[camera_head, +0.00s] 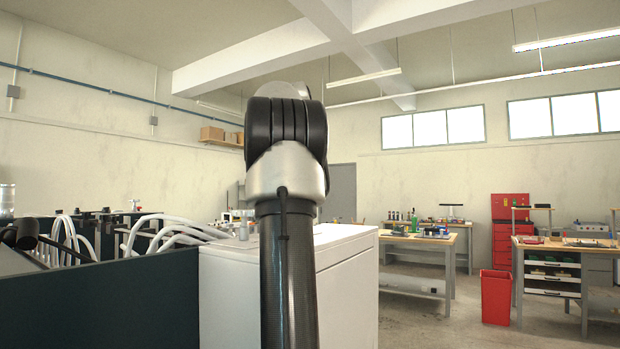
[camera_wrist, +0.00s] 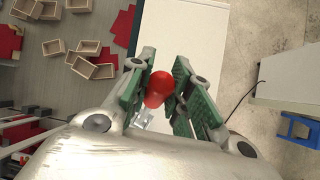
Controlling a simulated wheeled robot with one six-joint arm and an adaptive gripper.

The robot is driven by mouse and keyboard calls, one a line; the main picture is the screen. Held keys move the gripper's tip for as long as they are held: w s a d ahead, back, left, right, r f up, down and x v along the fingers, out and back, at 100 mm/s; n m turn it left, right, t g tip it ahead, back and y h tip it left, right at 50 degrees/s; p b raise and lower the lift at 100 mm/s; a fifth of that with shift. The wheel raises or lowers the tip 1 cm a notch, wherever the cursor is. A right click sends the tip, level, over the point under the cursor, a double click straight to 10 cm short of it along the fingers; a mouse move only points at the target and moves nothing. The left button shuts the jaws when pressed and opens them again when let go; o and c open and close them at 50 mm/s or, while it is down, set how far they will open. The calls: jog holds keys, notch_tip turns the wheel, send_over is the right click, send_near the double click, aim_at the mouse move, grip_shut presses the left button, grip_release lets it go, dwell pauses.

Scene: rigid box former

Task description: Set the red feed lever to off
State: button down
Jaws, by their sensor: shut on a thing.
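The red feed lever shows as a rounded red knob (camera_wrist: 160,88) in the middle of the wrist view. My gripper (camera_wrist: 163,84) has its green-padded fingers on both sides of the knob and is shut on it. A small pale metal part (camera_wrist: 146,115) shows just below the knob, partly hidden by my gripper. The rest of the lever and any off marking are hidden. In the head view my own arm stands in the middle, and neither the lever nor my gripper can be made out.
A white cabinet (camera_head: 345,285) stands behind my arm, beside a dark panel (camera_head: 110,305) and white hoses (camera_head: 165,232). Several small open boxes (camera_wrist: 95,70) lie left in the wrist view. Workbenches (camera_head: 440,240) and a red bin (camera_head: 495,297) stand right, with clear floor between.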

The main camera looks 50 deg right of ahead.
jog(key=shift+d+f, duration=0.1)
jog(key=shift+f, duration=0.05)
jog(key=c, duration=1.3)
grip_release()
jog(key=shift+d, duration=0.1)
jog(key=v, duration=1.2)
